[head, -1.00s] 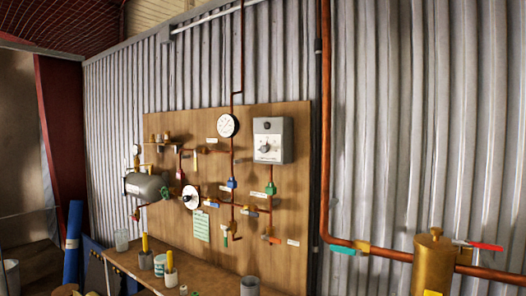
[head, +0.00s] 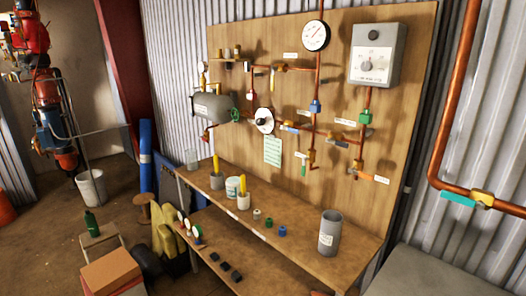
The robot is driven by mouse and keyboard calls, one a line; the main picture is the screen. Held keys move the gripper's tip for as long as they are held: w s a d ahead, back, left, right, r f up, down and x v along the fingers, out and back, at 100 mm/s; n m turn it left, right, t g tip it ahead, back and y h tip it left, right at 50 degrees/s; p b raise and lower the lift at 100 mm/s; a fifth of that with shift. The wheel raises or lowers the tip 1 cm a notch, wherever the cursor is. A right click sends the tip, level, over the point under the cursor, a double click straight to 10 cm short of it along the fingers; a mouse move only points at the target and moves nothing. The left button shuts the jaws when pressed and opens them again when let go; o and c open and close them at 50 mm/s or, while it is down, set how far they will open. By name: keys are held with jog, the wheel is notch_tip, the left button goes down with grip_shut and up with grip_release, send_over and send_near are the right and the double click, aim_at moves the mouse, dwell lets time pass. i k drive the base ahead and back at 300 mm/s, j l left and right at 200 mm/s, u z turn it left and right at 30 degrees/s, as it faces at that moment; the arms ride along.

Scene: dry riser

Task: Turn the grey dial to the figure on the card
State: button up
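A grey control box (head: 376,55) is mounted at the upper right of the wooden board. A grey dial (head: 367,66) sits on its pale face; its scale and setting are too small to read. A pale green card (head: 272,151) with lines of writing hangs low on the board, below a round white disc with a dark centre (head: 263,120). The writing on the card cannot be read from here. My gripper is not in view.
A wooden bench (head: 285,236) runs below the board, holding a grey cylinder (head: 330,232), cups and small fittings. A box (head: 109,268) and a stool (head: 100,237) stand on the floor at left. Copper pipes (head: 455,95) stick out at right.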

aim_at(366, 66)
jog(key=i+j, duration=0.8)
jog(key=i, duration=0.05)
